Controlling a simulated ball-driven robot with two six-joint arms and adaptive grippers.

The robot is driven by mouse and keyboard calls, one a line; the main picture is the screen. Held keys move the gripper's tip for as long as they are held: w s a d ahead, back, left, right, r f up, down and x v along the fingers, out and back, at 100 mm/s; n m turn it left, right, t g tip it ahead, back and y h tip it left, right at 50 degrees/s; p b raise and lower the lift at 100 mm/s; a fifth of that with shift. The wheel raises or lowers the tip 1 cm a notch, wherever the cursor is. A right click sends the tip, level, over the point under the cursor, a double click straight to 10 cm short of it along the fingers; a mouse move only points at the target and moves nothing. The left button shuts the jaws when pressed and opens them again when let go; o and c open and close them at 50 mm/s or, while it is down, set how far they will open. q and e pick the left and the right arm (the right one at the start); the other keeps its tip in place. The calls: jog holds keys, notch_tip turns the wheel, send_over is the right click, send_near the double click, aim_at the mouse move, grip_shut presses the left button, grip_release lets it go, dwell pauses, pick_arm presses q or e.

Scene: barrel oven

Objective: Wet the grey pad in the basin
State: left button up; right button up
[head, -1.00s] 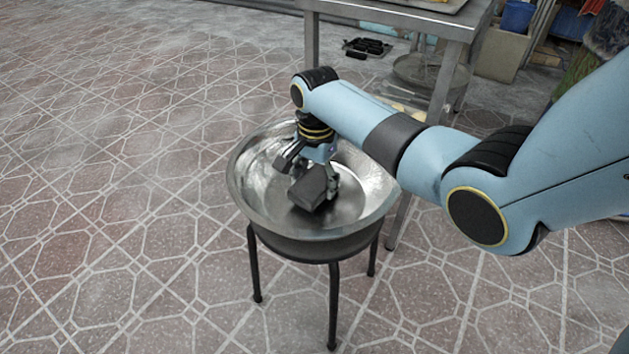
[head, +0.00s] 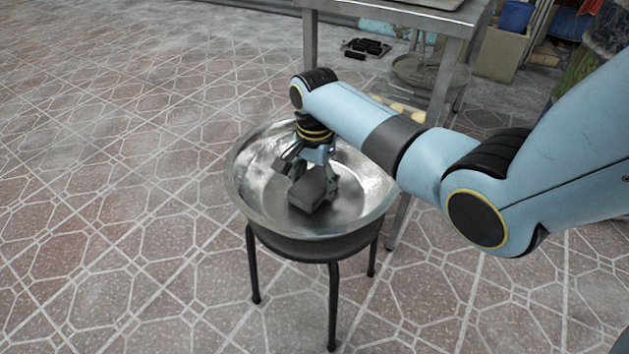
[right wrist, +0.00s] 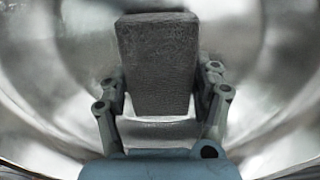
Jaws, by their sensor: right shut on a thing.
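The grey pad (head: 309,190) is a dark block inside the shiny metal basin (head: 255,205). My right gripper (head: 313,184) reaches down into the basin and is shut on the pad. In the right wrist view the pad (right wrist: 157,62) sits between the two fingers of the right gripper (right wrist: 160,95), with the curved basin wall (right wrist: 40,75) around it. I cannot tell whether the pad touches the basin floor or whether it is wet. My left gripper is not in view.
The basin stands on a black stool (head: 333,300) with thin legs. A metal table (head: 400,18) stands behind it, with a lower shelf and a black rack (head: 367,47) on the floor nearby. A blue bucket (head: 516,15) is at the back right. The tiled floor at left is clear.

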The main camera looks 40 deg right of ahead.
aim_at(314, 181)
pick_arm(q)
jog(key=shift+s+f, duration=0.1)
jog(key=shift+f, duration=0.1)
pick_arm(e)
jog(key=shift+f, duration=0.45)
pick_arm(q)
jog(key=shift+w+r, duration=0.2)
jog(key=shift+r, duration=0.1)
pick_arm(e)
jog(key=shift+f, duration=0.1)
dwell(1.6)
